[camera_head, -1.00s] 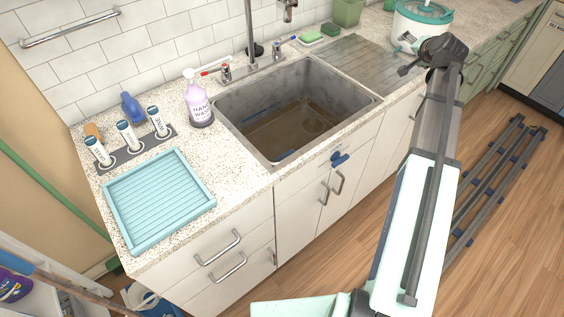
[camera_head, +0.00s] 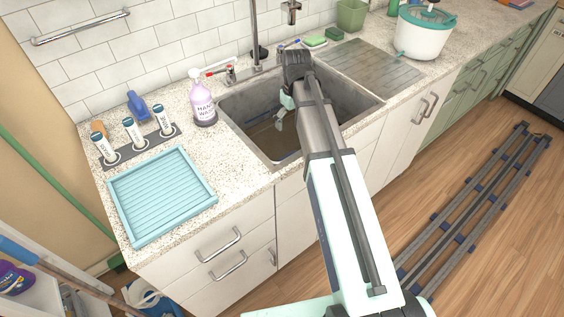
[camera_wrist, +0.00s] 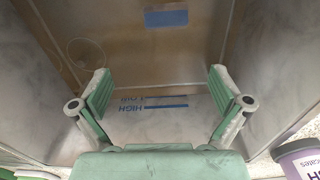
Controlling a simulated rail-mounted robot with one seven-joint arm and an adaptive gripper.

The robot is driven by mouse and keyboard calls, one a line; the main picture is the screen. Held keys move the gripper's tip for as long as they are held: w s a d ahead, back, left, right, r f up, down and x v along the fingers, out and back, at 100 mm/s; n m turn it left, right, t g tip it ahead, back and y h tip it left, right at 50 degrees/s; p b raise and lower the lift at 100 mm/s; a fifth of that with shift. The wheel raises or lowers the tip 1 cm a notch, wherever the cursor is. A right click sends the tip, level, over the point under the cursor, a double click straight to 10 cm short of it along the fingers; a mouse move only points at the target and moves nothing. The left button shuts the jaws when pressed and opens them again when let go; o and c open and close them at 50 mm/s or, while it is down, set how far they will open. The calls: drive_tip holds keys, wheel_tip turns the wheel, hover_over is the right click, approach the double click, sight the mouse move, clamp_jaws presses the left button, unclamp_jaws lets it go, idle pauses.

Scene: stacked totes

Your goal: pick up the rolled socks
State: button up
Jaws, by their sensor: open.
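I cannot make out any rolled socks in either view. My gripper (camera_head: 284,112) hangs over the left part of the sink (camera_head: 245,140), partly hidden behind my arm in the head view. In the wrist view my gripper (camera_wrist: 160,88) is open, its two green-padded fingers wide apart with nothing between them. Beyond the fingers is the sink's inside (camera_wrist: 225,20), with blue lines and the word HIGH upside down. My arm hides part of the basin in the head view.
A purple hand wash bottle (camera_head: 203,104) stands at the sink's left; it also shows in the wrist view (camera_wrist: 302,160). A blue tray (camera_head: 163,195) and a holder with labelled tubes (camera_head: 134,133) are further left. A white pot (camera_head: 423,35) stands on the counter at right.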

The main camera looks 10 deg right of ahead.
drive_tip(key=shift+n, duration=0.3)
drive_tip(key=f+p, duration=0.1)
drive_tip(key=f, duration=0.5)
drive_tip(key=f+p, duration=0.1)
drive_tip(key=f, duration=0.5)
drive_tip(key=a+f+p, duration=0.1)
drive_tip(key=f, duration=0.4)
drive_tip(key=shift+s+f, duration=0.35)
drive_tip(key=shift+f, duration=0.05)
drive_tip(key=c, duration=1)
drive_tip(key=shift+r, duration=0.15)
